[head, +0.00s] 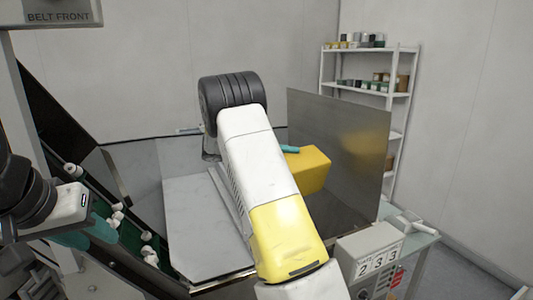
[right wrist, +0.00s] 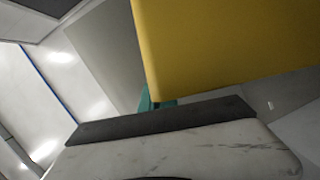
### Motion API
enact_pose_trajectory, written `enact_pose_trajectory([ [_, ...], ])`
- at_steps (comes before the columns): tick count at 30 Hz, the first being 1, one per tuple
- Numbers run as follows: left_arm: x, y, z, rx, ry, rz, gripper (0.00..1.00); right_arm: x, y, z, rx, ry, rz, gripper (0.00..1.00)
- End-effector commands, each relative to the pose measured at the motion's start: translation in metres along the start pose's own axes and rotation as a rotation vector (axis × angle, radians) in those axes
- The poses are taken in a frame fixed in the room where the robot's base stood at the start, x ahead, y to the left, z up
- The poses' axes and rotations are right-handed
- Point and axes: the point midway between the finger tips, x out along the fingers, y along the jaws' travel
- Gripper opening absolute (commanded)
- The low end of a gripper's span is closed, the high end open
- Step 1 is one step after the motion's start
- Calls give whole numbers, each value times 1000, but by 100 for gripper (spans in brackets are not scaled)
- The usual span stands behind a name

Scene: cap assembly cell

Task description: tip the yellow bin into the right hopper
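The yellow bin (head: 308,170) is in the middle of the head view, partly hidden behind my right arm. It hangs in front of the upright steel panel (head: 350,140) of what looks like the right hopper. The teal fingers of my right gripper (head: 290,149) are at the bin's top edge. In the right wrist view the bin (right wrist: 235,40) fills the upper right, with a teal finger against its lower edge; the gripper looks shut on it. The bin's contents are hidden. My left gripper (head: 88,234) is at the left over the belt; its finger gap is unclear.
A dark green belt (head: 130,238) with several white caps runs along the left. A pale sloped panel (head: 200,225) lies in the middle. A counter box (head: 370,255) reading 233 stands at the lower right. A shelf (head: 370,90) with small containers stands at the back right.

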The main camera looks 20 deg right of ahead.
Motion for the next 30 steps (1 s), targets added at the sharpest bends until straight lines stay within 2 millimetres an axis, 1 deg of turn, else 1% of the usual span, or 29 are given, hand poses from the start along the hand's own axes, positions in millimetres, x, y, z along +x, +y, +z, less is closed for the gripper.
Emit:
enact_pose_trajectory([
  [1,0,0,0,0,0,0,36,3,9,8,72,0,-32,0],
  [6,0,0,0,0,0,0,36,14,27,34,319,-1,-137,0],
  [15,0,0,0,0,0,0,36,29,22,69,714,-1,-302,0],
  [21,0,0,0,0,0,0,36,33,13,77,962,1,-402,0],
  [24,0,0,0,0,0,0,36,34,10,80,1057,1,-442,0],
  [30,0,0,0,0,0,0,36,35,6,84,1171,2,-488,0],
])
